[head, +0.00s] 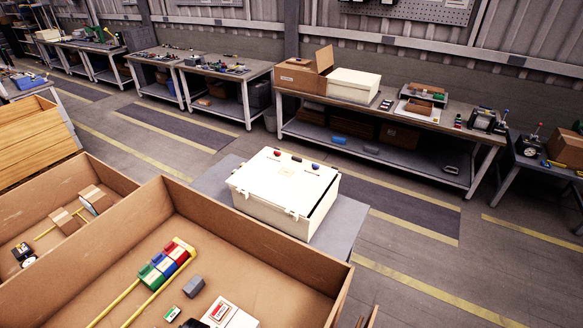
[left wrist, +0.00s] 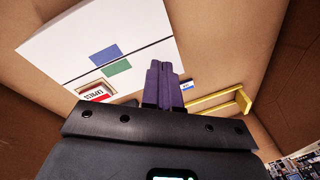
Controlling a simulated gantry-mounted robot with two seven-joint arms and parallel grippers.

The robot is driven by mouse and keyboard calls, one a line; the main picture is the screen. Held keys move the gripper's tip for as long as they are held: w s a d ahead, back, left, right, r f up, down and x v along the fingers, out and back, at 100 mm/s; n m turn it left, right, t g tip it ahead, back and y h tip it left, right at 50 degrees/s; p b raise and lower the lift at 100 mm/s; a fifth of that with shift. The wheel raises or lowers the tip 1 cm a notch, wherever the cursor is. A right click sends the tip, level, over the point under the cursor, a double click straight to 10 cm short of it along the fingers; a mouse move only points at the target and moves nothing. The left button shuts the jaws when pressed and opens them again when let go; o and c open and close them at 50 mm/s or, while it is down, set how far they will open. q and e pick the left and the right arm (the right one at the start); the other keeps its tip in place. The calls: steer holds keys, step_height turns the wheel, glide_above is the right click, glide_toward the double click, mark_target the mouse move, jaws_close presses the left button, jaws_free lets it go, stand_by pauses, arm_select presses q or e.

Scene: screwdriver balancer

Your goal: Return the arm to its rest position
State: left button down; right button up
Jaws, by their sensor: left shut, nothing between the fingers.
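My left gripper (left wrist: 163,72) shows in the left wrist view with its two dark purplish fingers pressed together and nothing between them. In that view a white surface with a blue patch (left wrist: 90,56) and a green patch (left wrist: 117,69) lies beyond and to the left of the fingers. A red and white label (left wrist: 96,93) is below these patches. A yellow rail (left wrist: 222,101) is to the right of the fingers. My right gripper is in no frame.
Cardboard crates stand in front; the nearer one (head: 256,240) holds red, blue and green blocks (head: 168,262) by yellow rails, a grey block (head: 194,286) and a white box (head: 230,316). A white lidded case (head: 285,190) sits behind on a grey table. Workbenches line the wall.

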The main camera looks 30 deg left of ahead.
arm_select(q)
steer(key=d+r+m+t+h, duration=0.1)
steer(key=d+r+m+t, duration=0.1)
steer(key=d+r+m, duration=0.4)
steer(key=w+d+r+m+t+h+p, duration=0.1)
steer(key=d+r+m, duration=0.6)
steer(key=d+r, duration=0.7)
step_height(320, 180, up, 5)
steer(key=shift+r+m+t, duration=0.1)
steer(key=shift+m+t, duration=0.2)
steer(key=shift+t, duration=0.6)
